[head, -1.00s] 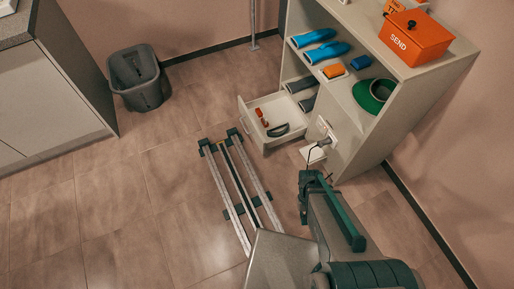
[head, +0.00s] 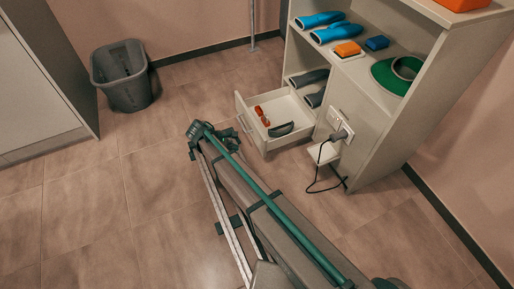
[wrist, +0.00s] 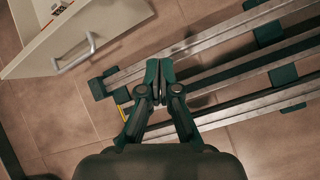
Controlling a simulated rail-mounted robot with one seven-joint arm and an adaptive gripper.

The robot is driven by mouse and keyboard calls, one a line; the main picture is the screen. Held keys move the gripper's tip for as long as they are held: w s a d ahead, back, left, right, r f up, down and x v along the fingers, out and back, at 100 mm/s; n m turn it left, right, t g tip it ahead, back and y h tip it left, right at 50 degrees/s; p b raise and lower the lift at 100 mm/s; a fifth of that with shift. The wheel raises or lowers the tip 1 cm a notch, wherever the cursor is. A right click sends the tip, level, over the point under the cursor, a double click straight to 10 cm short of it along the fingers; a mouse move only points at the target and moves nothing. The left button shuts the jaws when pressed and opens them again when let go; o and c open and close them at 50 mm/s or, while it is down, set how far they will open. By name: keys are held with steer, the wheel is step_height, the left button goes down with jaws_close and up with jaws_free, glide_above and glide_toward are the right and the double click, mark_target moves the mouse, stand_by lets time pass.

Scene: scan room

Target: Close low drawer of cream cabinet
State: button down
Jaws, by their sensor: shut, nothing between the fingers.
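The low drawer (head: 262,140) of the cream cabinet (head: 368,150) stands pulled out toward the left in the head view. An orange item and a dark curved item lie in it. In the wrist view the drawer front (wrist: 95,36) with its grey bar handle (wrist: 76,56) is at the upper left. My gripper (wrist: 158,62) is shut and empty, over the floor rails, apart from the drawer and to the right of it there. In the head view my gripper (head: 197,130) is left of the drawer front.
Metal floor rails (head: 222,208) run beneath my arm. A plug with a dark cable (head: 338,137) is on the cabinet's side, by a small white shelf. A grey bin (head: 122,76) stands at the back left. The floor between bin and drawer is clear.

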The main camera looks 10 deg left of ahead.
steer(key=w+a+r+n+t+h, duration=0.1)
steer(key=w+r+n, duration=0.1)
steer(key=w+n, duration=0.15)
steer(key=n+b, duration=0.2)
steer(key=b, duration=0.1)
glide_toward(262, 140)
step_height(262, 140, down, 4)
steer(key=shift+w+d+f+b, duration=0.1)
steer(key=shift+w+d+b, duration=0.25)
steer(key=shift+d, duration=0.25)
steer(key=shift+w+d+f+b, duration=0.15)
steer(key=shift+w+d+b, duration=0.05)
steer(key=shift+w+d, duration=0.3)
steer(key=shift+w+d+r, duration=0.15)
steer(key=shift+w+d, duration=0.2)
steer(key=shift+d, duration=0.2)
